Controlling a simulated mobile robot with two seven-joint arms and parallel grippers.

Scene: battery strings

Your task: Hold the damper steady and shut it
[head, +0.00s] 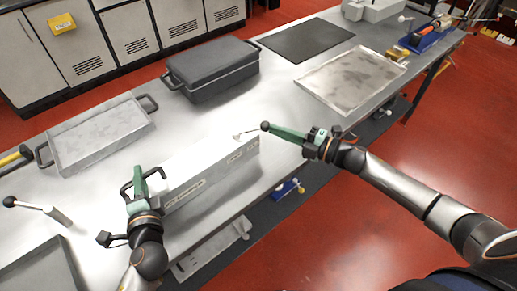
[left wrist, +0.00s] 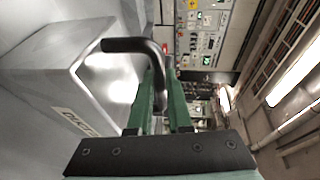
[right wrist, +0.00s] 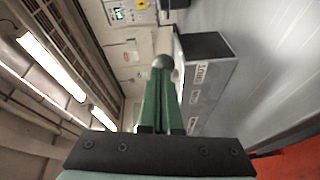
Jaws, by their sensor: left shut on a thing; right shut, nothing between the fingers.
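The damper is a long grey box (head: 210,165) with a label, lying near the front edge of the table. It also shows in the left wrist view (left wrist: 60,75) and right wrist view (right wrist: 205,85). My left gripper (head: 141,175) is shut on the black bar handle (left wrist: 130,45) at the damper's left end. A thin lever with a dark round knob (head: 265,126) rises at the right end. My right gripper (head: 275,130) is shut and empty, its green fingertips right at the knob (right wrist: 163,61). I cannot tell whether they touch it.
A grey tray with handles (head: 100,135) and a dark lidded case (head: 212,68) stand behind the damper. A flat metal tray (head: 350,78) and a black mat (head: 306,40) lie to the right.

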